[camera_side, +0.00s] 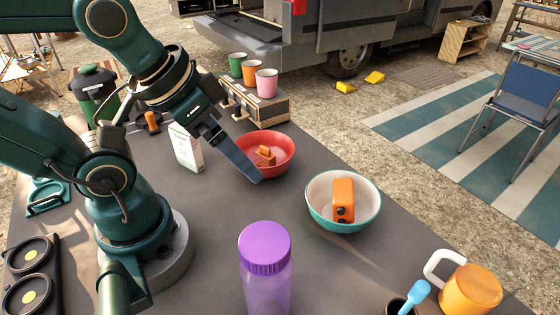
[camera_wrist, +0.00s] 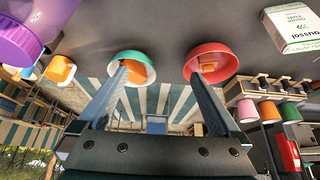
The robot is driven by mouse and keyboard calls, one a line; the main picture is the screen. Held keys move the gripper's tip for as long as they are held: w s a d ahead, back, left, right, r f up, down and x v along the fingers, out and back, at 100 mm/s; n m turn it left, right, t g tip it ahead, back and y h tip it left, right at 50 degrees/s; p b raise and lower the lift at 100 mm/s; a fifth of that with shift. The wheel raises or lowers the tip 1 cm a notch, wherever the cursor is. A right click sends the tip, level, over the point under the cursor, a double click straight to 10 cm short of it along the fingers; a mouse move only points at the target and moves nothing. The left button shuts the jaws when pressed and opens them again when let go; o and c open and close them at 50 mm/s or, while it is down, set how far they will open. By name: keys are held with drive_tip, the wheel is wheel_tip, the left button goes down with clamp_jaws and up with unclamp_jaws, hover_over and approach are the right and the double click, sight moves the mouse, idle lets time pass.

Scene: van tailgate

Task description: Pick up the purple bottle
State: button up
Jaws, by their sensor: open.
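The purple bottle (camera_side: 265,275) stands upright on the grey table at the front middle of the side view, its lower part cut off by the frame edge. In the wrist view the bottle (camera_wrist: 32,28) shows at the upper left, large and partly cut off. My gripper (camera_side: 255,178) is beyond the bottle in the side view, above the table next to the red bowl. In the wrist view my gripper (camera_wrist: 158,76) has its two fingers wide apart with nothing between them. It is apart from the bottle.
A red bowl (camera_side: 290,157) and a teal-rimmed bowl (camera_side: 316,213) each hold orange things. An orange mug (camera_side: 470,289) and a dark cup with a blue utensil (camera_side: 414,296) stand at right. A white carton (camera_side: 185,149) and a crate (camera_side: 262,105) with cups are behind.

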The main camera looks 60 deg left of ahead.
drive_tip(key=shift+r, duration=0.1)
wheel_tip(320, 180, up, 5)
drive_tip(key=s+d+n+g+h, duration=0.1)
drive_tip(key=d+n+g+h, duration=0.1)
drive_tip(key=d+g, duration=0.2)
drive_tip(key=s+d+n+g+h, duration=0.1)
drive_tip(key=d+n+g+h, duration=0.1)
drive_tip(key=d+g, duration=0.2)
drive_tip(key=s+d+f+n+g+h, duration=0.1)
drive_tip(key=d+n+g+h, duration=0.1)
drive_tip(key=d+g, duration=0.2)
drive_tip(key=shift+d+g+h, duration=0.2)
drive_tip(key=shift+g+h, duration=0.2)
drive_tip(key=shift+g, duration=0.6)
drive_tip(key=shift+w+d+r+n+g+h, duration=0.25)
drive_tip(key=shift+d+n+g+h, duration=0.35)
drive_tip(key=shift+g, duration=0.3)
drive_tip(key=shift+w+d+n+g, duration=0.15)
drive_tip(key=shift+d+n+g, duration=0.05)
drive_tip(key=shift+n+g, duration=0.1)
approach(260, 310)
drive_tip(key=x, duration=0.5)
drive_tip(key=shift+a+f, duration=0.15)
drive_tip(key=shift+f, duration=0.15)
drive_tip(key=shift+x, duration=2.6)
drive_tip(key=c, duration=1.4)
